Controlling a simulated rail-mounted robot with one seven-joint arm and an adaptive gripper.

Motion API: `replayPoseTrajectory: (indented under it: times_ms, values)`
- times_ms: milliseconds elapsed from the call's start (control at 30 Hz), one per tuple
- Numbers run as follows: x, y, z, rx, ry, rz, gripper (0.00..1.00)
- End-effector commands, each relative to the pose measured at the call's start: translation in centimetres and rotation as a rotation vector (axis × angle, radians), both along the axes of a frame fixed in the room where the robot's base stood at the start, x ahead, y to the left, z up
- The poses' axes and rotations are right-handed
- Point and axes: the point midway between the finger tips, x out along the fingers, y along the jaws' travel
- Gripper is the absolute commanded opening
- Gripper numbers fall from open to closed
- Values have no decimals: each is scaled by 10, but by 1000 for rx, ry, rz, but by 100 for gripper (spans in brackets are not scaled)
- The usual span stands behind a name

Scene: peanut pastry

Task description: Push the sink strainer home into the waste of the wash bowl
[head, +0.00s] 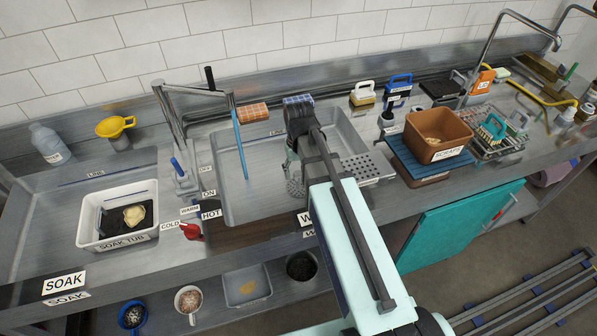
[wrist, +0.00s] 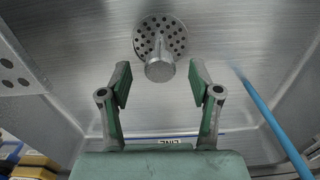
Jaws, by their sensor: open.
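The sink strainer (wrist: 174,28) is a round, perforated metal disc with a stubby knob (wrist: 160,66) standing on it. It lies on the floor of the steel wash bowl (head: 248,200). Whether it sits flush in the waste I cannot tell; the waste itself is hidden under it. In the head view only part of the strainer (head: 296,188) shows beside my arm. My gripper (wrist: 159,72) is open and empty, its two green-and-grey fingers apart, with the knob between and just beyond the tips in the wrist view. My gripper (head: 292,163) is partly hidden by my arm in the head view.
A blue rod (head: 241,148) leans in the bowl left of my gripper. The tap (head: 172,112) stands at left.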

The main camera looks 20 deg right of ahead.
Motion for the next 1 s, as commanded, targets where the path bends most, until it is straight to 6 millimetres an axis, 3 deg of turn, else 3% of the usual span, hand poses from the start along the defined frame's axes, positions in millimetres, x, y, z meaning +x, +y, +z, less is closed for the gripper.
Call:
replayPoseTrajectory:
  times_ms: [600,1000]
  values:
    - [1,0,97,0,-3,0,63]
    - [0,0,111,0,0,0,63]
